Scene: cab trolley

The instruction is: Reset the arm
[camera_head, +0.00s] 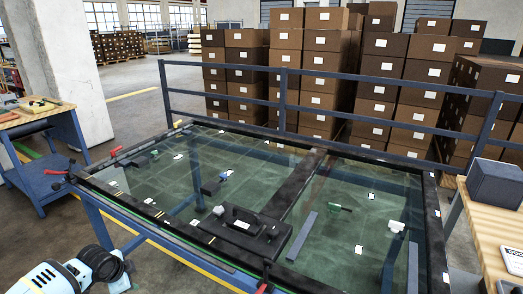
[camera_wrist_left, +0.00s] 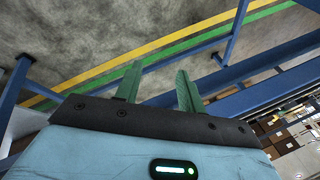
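My left arm (camera_head: 48,280) shows at the bottom left of the head view, white and light blue with a black joint, beside the near left side of the blue-framed trolley. My left gripper (camera_wrist_left: 157,84) shows in the left wrist view with its two green fingers apart and nothing between them. Beyond the fingers are the floor and blue beams; I cannot tell how near the beams are. In the head view the fingers cannot be made out. My right arm and gripper are not in view.
The trolley (camera_head: 130,219) carries a glass panel (camera_head: 165,183) with a black handled tool (camera_head: 240,225) on it. A blue workbench (camera_head: 40,165) stands left, a wooden table (camera_head: 490,225) right. Stacked cartons (camera_head: 325,60) stand behind a blue railing (camera_head: 285,105). Floor shows between trolley and workbench.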

